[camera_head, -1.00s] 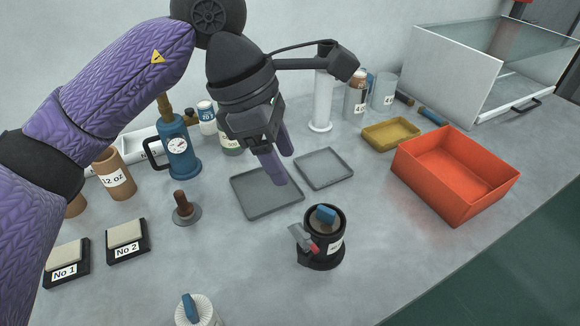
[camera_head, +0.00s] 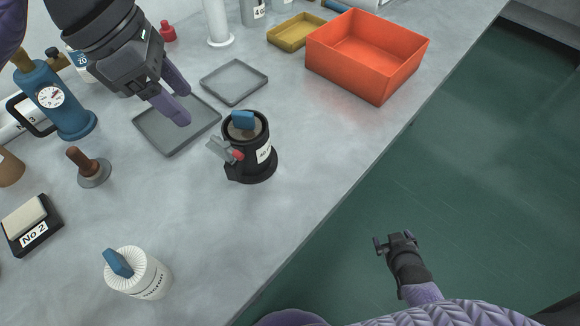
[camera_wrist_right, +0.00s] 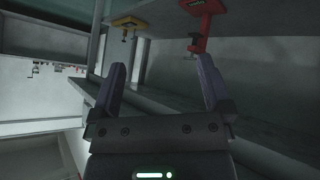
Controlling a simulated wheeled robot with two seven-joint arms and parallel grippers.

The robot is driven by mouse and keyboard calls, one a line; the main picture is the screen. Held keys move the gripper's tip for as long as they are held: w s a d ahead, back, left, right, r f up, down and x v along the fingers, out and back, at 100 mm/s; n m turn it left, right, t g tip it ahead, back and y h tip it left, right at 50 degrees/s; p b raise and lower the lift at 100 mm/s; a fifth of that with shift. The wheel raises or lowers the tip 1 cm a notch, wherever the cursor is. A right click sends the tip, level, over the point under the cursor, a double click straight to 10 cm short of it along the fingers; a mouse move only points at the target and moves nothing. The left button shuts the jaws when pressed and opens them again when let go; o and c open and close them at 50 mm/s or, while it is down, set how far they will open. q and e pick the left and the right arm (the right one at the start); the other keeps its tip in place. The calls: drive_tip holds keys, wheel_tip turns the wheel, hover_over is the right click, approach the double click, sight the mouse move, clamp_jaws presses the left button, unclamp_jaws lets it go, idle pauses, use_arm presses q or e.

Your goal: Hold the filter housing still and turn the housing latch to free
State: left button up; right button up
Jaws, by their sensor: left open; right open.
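The filter housing (camera_head: 250,160) is a black cylinder with a white label, standing upright on the grey bench. A blue block-shaped piece (camera_head: 242,120) shows in its open top. The housing latch (camera_head: 226,149), a grey lever with a red part, sits on the housing's left side. My left gripper (camera_head: 180,106) is open and empty, above the dark grey tray, to the upper left of the housing and apart from it. My right gripper (camera_head: 384,244) is low over the green floor, off the bench. In the right wrist view its fingers (camera_wrist_right: 162,80) are open with nothing between them.
A white ribbed canister (camera_head: 140,275) with a blue top stands near the front edge. A brown-handled tamper (camera_head: 88,165), a blue gauge vessel (camera_head: 58,100) and a No 2 pad (camera_head: 30,225) stand left. A red-orange bin (camera_head: 366,55) stands back right. Bench right of the housing is clear.

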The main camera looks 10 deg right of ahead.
drive_tip(key=w+d+r+t+h, duration=0.1)
drive_tip(key=w+d+r+t, duration=0.15)
drive_tip(key=w+r, duration=0.2)
drive_tip(key=w+d+r+t+h, duration=0.1)
drive_tip(key=w+d+r+t, duration=0.1)
drive_tip(key=w+d+r, duration=0.3)
drive_tip(key=w+a+r+n+t+y, duration=0.1)
drive_tip(key=w+r+n+t, duration=0.2)
drive_tip(key=r, duration=0.7)
drive_tip(key=w+r+n+t, duration=0.3)
drive_tip(key=r+t, duration=0.1)
drive_tip(key=r, duration=0.6)
drive_tip(key=a+r+n+y, duration=0.3)
drive_tip(key=a+n+y, duration=0.8)
drive_tip(key=a, duration=0.3)
drive_tip(key=n+g+y, duration=0.9)
drive_tip(key=n+g, duration=0.2)
drive_tip(key=n, duration=0.1)
approach(243, 160)
drive_tip(key=shift+w+a+r, duration=0.15)
drive_tip(key=shift+a, duration=0.2)
drive_tip(key=shift+w+a+r, duration=0.15)
drive_tip(key=shift+a, duration=0.25)
drive_tip(key=x, duration=0.9)
drive_tip(key=shift+w+a+f, duration=0.15)
drive_tip(key=shift+w+a, duration=0.1)
drive_tip(key=shift+a, duration=0.1)
